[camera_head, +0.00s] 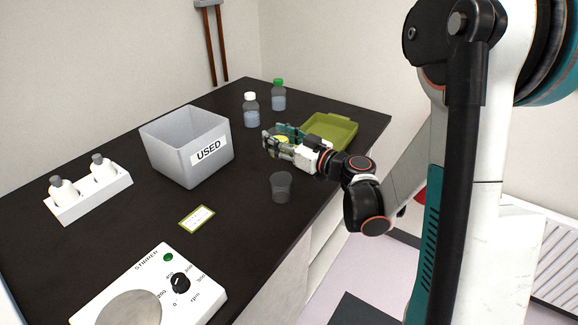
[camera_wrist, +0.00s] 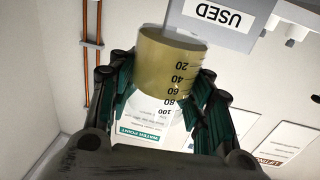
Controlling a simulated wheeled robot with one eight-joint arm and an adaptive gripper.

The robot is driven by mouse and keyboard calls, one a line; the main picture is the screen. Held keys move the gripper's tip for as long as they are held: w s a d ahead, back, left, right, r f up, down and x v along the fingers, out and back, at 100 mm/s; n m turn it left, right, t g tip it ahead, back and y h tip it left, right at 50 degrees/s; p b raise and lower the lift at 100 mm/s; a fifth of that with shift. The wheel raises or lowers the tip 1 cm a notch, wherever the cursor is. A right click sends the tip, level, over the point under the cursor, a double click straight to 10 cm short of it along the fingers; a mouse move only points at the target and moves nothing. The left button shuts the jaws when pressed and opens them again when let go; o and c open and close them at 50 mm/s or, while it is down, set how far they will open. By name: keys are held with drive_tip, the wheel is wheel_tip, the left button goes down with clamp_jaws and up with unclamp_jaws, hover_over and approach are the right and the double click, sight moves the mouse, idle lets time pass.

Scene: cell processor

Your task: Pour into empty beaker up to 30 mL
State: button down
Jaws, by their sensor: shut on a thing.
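My gripper (camera_head: 272,142) is shut on a clear beaker with yellow liquid (camera_head: 281,139). In the wrist view, which is upside down, the held beaker (camera_wrist: 172,65) sits between both fingers. Its black marks run from 20 to 100, and the liquid fills the base end to roughly 60 to 80. It looks about upright; in the head view the fingers hide most of it. The empty beaker (camera_head: 281,189), clear grey, stands upright on the black table near its right edge. It is in front of my gripper, apart from it.
A grey bin marked USED (camera_head: 170,150) stands left of my gripper. Behind are a white-capped bottle (camera_head: 251,112), a green-capped bottle (camera_head: 279,97) and a green tray (camera_head: 345,142). A green-edged card (camera_head: 197,218), a stirrer (camera_head: 200,283) and a white rack (camera_head: 80,208) lie nearer.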

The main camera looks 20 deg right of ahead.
sight(290, 182)
drive_tip(key=s+n+g+y, duration=0.1)
drive_tip(key=s, duration=0.1)
drive_tip(key=s+n+g+y+b, duration=0.1)
drive_tip(key=s, duration=0.2)
drive_tip(key=s+n+g+y, duration=0.1)
drive_tip(key=s, duration=0.1)
drive_tip(key=shift+s+d+f+y+b, duration=0.3)
drive_tip(key=shift+s+f+b, duration=0.05)
drive_tip(key=shift+s+b, duration=0.05)
drive_tip(key=g+h+p, duration=0.1)
drive_tip(key=p, duration=0.2)
drive_tip(key=shift+s+g, duration=0.1)
drive_tip(key=shift+g, duration=0.2)
drive_tip(key=g+h+p, duration=0.1)
drive_tip(key=p, duration=0.1)
drive_tip(key=f+g+h+p, duration=0.1)
drive_tip(key=p, duration=0.1)
drive_tip(key=shift+s+d+f, duration=0.1)
drive_tip(key=shift+d+f, duration=0.1)
drive_tip(key=shift+f, duration=0.1)
drive_tip(key=shift+r+h+p, duration=0.1)
drive_tip(key=shift+h+p, duration=0.2)
drive_tip(key=shift+p, duration=0.15)
drive_tip(key=shift+a+g+h+p, duration=0.1)
drive_tip(key=shift+g+h+p, duration=0.55)
drive_tip(key=shift+p, duration=0.25)
drive_tip(key=shift+f+g, duration=0.25)
drive_tip(key=shift+f+g+h+p, duration=0.5)
drive_tip(key=shift+f+g+h, duration=0.3)
drive_tip(key=shift+f+h, duration=0.15)
